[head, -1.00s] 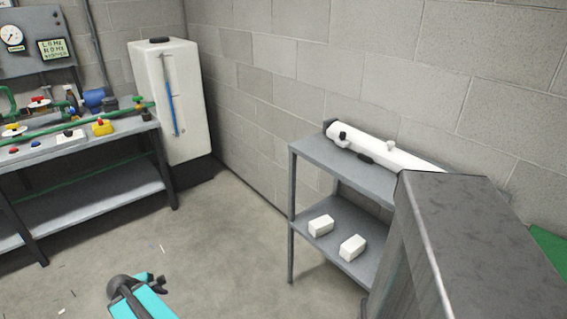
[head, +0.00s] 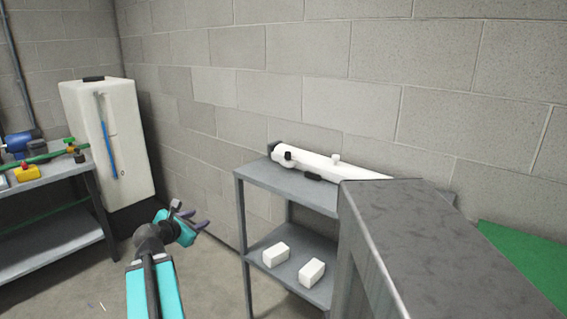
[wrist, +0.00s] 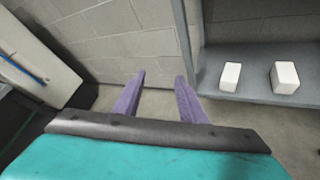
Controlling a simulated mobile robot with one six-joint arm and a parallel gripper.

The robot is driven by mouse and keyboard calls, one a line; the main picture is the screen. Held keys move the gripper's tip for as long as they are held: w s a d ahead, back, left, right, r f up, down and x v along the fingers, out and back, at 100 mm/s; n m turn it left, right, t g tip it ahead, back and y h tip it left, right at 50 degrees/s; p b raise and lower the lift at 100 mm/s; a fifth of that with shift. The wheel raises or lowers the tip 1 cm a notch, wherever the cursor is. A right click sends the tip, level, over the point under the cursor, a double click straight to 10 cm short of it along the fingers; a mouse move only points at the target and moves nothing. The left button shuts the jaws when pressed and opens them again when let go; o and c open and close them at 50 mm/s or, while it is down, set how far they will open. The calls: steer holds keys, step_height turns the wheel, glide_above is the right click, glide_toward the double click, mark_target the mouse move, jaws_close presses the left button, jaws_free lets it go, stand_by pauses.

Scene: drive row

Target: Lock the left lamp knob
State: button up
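A white tube-shaped housing (head: 315,163), which looks like the lamp, lies on the top shelf of a grey rack (head: 275,184) against the wall in the head view. A black knob (head: 288,155) stands near its left end, and a white knob (head: 336,159) stands further right. Its right end is hidden behind a grey cabinet. I cannot tell whether either knob is locked. My gripper (head: 192,217) is in mid-air, left of the rack and well apart from the lamp. In the wrist view its two purple fingers (wrist: 158,82) are spread with nothing between them.
Two white blocks (head: 276,255) (head: 312,272) sit on the lower shelf. A tall grey metal cabinet (head: 420,225) stands close at the right. A white tank (head: 110,145) and a workbench (head: 50,180) are at the left. Floor is clear between bench and rack.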

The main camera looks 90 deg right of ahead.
steer(key=s+r+n+g+h+b, duration=0.1)
steer(key=s+r+g+b, duration=0.1)
steer(key=s+r, duration=0.6)
steer(key=s+d+r+n+g+h+b, duration=0.1)
steer(key=s+r+g+b, duration=0.1)
steer(key=s+r, duration=0.7)
steer(key=s+g, duration=0.1)
steer(key=s, duration=0.5)
steer(key=shift+r+g+h, duration=0.2)
steer(key=shift+g+h, duration=0.1)
steer(key=shift+g, duration=0.1)
steer(key=shift+d+n+p, duration=0.25)
steer(key=shift+n+p, duration=0.05)
steer(key=shift+p, duration=0.2)
